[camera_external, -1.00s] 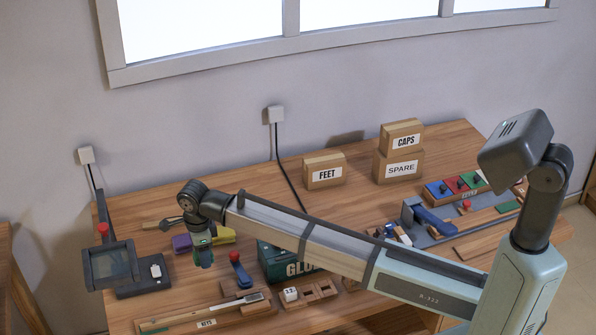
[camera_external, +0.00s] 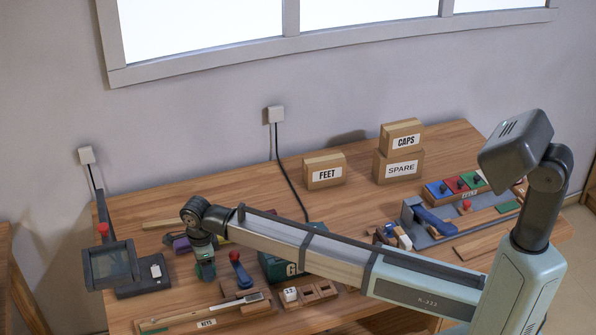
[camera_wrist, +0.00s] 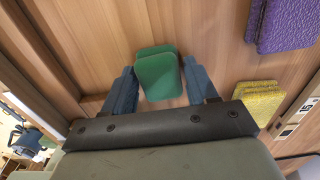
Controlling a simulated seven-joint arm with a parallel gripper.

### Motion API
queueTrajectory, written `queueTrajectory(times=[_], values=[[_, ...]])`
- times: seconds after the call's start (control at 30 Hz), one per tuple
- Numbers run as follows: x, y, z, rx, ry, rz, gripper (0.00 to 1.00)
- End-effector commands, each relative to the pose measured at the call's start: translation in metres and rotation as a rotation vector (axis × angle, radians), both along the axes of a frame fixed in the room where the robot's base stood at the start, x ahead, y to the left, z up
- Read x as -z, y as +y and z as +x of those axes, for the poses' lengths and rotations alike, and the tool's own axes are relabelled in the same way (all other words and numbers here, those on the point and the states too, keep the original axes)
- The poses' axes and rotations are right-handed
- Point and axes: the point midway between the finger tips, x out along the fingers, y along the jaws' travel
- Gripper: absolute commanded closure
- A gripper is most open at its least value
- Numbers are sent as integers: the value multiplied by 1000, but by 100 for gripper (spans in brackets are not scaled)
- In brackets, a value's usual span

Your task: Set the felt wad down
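The green felt wad (camera_wrist: 158,76) looks like a folded pad. In the wrist view it sits between the two blue fingers of my gripper (camera_wrist: 159,82), with a finger against each side. My gripper also shows in the outside view (camera_external: 206,274), pointing down and low over the left part of the bench. It stands just left of a blue lever with a red knob (camera_external: 235,257). I cannot tell whether the wad's underside touches the wood.
A purple wad (camera_wrist: 282,25) and a yellow wad (camera_wrist: 259,101) lie to the right in the wrist view.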

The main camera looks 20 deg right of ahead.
Motion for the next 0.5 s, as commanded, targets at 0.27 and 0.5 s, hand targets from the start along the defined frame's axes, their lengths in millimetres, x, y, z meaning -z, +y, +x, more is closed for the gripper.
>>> queueTrajectory(times=[0.27, 0.5], values=[[0, 0, 0, 0, 0, 0, 24], [-4, 0, 0, 0, 0, 0, 24]])
